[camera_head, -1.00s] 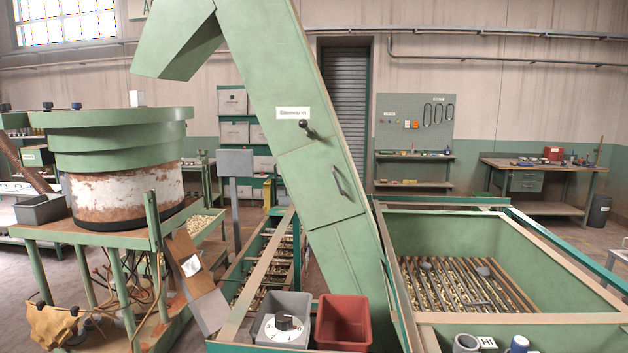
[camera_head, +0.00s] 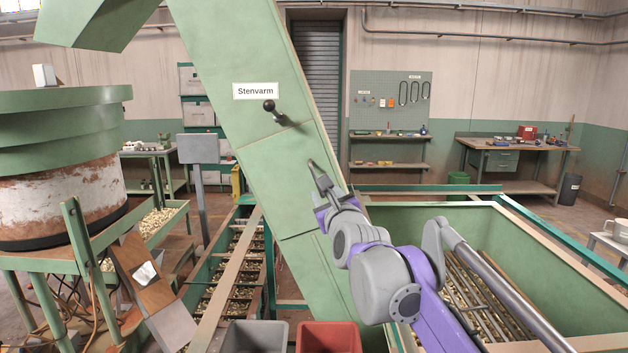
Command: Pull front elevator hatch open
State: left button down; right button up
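The green front elevator hatch (camera_head: 270,185) is a panel on the sloping elevator housing, and it looks flush with it. My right gripper (camera_head: 317,172), on the purple and grey arm from the lower right, is at the hatch's right side, where the handle is. It covers most or all of the handle. I cannot tell whether the fingers are open or shut, or touch the handle. A black ball-ended lever (camera_head: 270,106) sits above the hatch, under the white "Stenvarm" label (camera_head: 255,91). My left gripper is not in view.
A grey bin (camera_head: 254,338) and a red bin (camera_head: 329,338) stand at the lower front. A green hopper (camera_head: 560,250) with a slatted grate lies to the right, partly behind my arm. A round green machine (camera_head: 65,105) stands at the left.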

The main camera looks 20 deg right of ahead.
send_near(294, 187)
jog(key=w+d+r, duration=0.2)
jog(key=w+d, duration=0.2)
jog(key=d, duration=0.1)
jog(key=shift+w+d+r, duration=0.15)
jog(key=shift+w+r, duration=0.2)
jog(key=shift+r, duration=0.05)
jog(key=shift+c, duration=0.2)
grip_shut()
dwell(0.7)
